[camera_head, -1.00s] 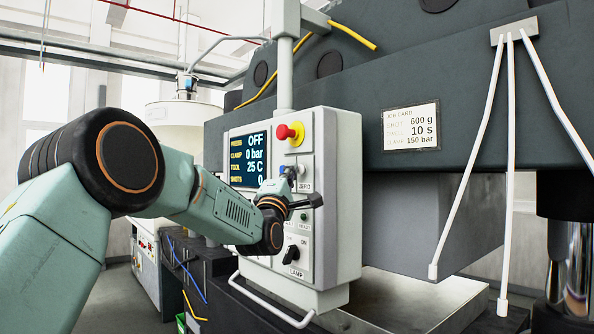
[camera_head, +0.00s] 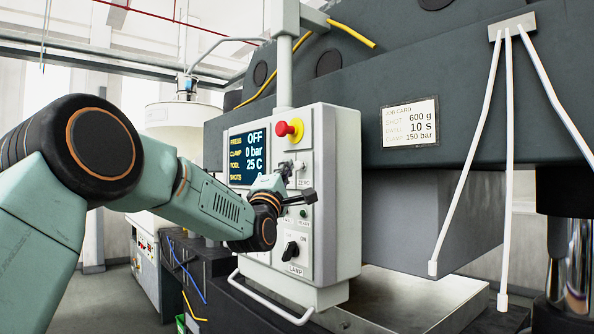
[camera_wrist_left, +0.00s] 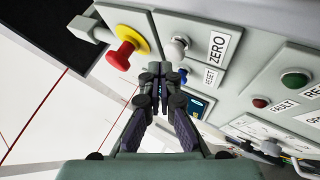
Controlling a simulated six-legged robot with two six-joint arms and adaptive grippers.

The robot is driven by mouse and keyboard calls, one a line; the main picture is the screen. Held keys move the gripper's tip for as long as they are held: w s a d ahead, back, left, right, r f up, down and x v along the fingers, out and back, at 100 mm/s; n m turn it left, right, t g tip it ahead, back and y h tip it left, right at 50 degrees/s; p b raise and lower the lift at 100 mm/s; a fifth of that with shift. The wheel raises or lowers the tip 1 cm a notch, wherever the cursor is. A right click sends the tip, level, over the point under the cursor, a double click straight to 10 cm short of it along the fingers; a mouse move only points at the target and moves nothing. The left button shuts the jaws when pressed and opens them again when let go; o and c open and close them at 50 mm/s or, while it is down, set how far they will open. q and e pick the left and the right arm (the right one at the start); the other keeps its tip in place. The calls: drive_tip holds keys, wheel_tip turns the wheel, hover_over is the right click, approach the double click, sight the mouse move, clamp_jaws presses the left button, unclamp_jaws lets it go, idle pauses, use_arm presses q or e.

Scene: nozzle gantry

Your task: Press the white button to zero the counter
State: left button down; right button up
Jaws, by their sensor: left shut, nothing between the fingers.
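In the head view my left gripper (camera_head: 284,169) is in front of the panel, beside the ZERO label, and partly hides the button area. The display (camera_head: 248,155) reads OFF, 0 bar, 25 C; the SHOTS value is hidden behind the gripper. My right gripper is not in view.
A red emergency knob on a yellow base (camera_head: 290,130) is just above; it also shows in the left wrist view (camera_wrist_left: 122,55). A handle rail (camera_head: 270,305) runs below.

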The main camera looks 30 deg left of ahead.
use_arm(q)
drive_tip(key=shift+a, duration=0.1)
drive_tip(key=shift+s+a+b, duration=0.3)
drive_tip(key=shift+s+b, duration=0.15)
drive_tip(key=shift+s, duration=0.3)
drive_tip(key=shift+s+a+b, duration=0.35)
drive_tip(key=shift+s+b, duration=0.05)
drive_tip(key=shift+s, duration=0.4)
drive_tip(key=shift+s+a+b, duration=0.3)
drive_tip(key=shift+s+b, duration=0.15)
drive_tip(key=shift+s, duration=0.3)
